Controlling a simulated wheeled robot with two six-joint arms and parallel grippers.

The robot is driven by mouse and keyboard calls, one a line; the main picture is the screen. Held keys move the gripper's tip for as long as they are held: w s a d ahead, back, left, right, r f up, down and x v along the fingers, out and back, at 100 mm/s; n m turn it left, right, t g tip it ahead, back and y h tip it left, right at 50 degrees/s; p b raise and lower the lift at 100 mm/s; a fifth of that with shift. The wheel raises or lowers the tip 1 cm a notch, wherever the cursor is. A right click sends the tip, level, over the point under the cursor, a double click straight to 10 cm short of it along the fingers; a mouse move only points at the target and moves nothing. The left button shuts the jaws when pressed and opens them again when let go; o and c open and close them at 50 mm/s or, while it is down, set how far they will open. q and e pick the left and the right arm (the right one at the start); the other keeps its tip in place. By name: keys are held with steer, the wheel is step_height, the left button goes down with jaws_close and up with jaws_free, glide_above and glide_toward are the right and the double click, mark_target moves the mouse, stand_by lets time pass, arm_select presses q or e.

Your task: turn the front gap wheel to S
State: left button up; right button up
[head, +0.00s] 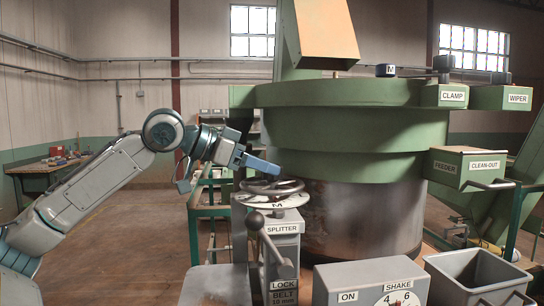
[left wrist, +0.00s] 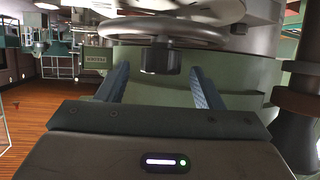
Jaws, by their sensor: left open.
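A dark handwheel (head: 272,186) lies flat above a pale round dial (head: 277,201) on top of the grey box labelled SPLITTER (head: 282,240). The letter M shows at the dial's front edge. No wheel bears a "gap" label that I can read. My left gripper (head: 229,177) is open and empty, just left of and above the handwheel. In the left wrist view, a spoked wheel (left wrist: 135,31) with a dark round knob (left wrist: 160,58) is seen beyond and between the open blue fingers (left wrist: 160,82); I cannot tell whether they touch it. My right gripper is not in view.
A large green and steel hopper drum (head: 345,160) stands behind the wheel. A SHAKE dial box (head: 372,284) and a grey bin (head: 477,275) are at front right. Open floor lies left.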

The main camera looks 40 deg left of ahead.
arm_select(q)
steer(key=p+x, duration=0.2)
steer(key=shift+w+d, duration=0.1)
steer(key=shift+w, duration=0.25)
steer(key=shift+w+d+f, duration=0.1)
steer(key=shift+d+f, duration=0.05)
steer(key=shift+f, duration=0.05)
steer(key=shift+w+f, duration=0.1)
steer(key=c, duration=1)
